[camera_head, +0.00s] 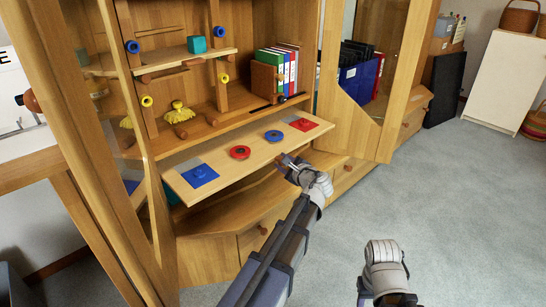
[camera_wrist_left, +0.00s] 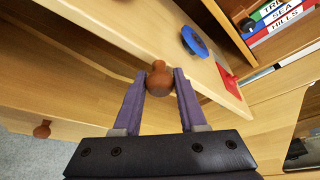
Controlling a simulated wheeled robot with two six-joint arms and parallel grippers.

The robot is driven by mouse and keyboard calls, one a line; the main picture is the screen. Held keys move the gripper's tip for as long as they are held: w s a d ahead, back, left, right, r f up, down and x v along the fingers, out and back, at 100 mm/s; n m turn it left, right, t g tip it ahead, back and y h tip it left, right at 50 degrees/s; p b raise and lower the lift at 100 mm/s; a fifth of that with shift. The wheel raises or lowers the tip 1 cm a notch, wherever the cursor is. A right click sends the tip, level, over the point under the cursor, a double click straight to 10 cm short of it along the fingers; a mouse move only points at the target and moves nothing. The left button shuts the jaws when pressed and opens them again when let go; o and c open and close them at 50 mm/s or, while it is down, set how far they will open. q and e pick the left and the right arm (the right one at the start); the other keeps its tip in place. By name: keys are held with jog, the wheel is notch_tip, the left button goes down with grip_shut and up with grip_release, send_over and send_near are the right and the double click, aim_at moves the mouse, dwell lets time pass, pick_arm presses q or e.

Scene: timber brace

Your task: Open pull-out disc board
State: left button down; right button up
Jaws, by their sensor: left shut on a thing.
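The pull-out disc board (camera_head: 222,168) is a pale wooden panel that sticks out from the cabinet. On it lie a blue square with a knob (camera_head: 199,174) at the left, a red disc (camera_head: 240,152), a blue disc (camera_head: 274,135) and a red square (camera_head: 302,124) at the right. My left gripper (camera_head: 288,165) is at the board's front edge. In the left wrist view its purple fingers (camera_wrist_left: 160,88) are shut on a round brown wooden knob (camera_wrist_left: 159,80) on that edge. My right gripper (camera_head: 388,298) is low in the head view, its fingers cut off by the frame.
An open cabinet door (camera_head: 362,100) stands to the right. Drawers with brown knobs (camera_head: 263,230) lie below the board. The grey carpet (camera_head: 450,190) at the right is clear.

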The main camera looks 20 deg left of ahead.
pick_arm(q)
jog(key=shift+s+d, duration=0.35)
jog(key=shift+d, duration=0.45)
jog(key=shift+c, duration=2.3)
grip_release()
jog(key=p+v, duration=0.2)
jog(key=v, duration=0.5)
jog(key=shift+s+d, duration=0.25)
jog(key=shift+d, duration=0.1)
jog(key=shift+r, duration=0.1)
